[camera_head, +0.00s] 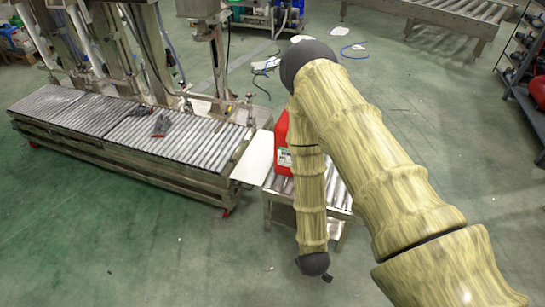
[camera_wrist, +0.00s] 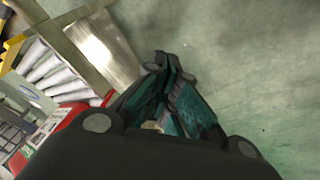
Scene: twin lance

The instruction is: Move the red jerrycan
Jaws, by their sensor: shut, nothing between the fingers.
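The red jerrycan (camera_head: 283,145) stands on a small roller table (camera_head: 336,196) in the head view, with a white label low on its side. My arm hides its right part. In the wrist view the red jerrycan (camera_wrist: 68,117) shows at the left, partly behind my gripper's body. My gripper (camera_wrist: 164,62) is shut and empty, with its fingers together over the floor beside the table. In the head view only the dark end of my arm shows, below and right of the jerrycan; the fingers cannot be made out there.
A long roller conveyor (camera_head: 130,130) with machine columns stands at the left, and dark gloves (camera_head: 161,124) lie on it. A white plate (camera_head: 254,158) bridges it and the small table. A shelf rack (camera_head: 522,62) stands at the far right. The green floor in front is mostly clear.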

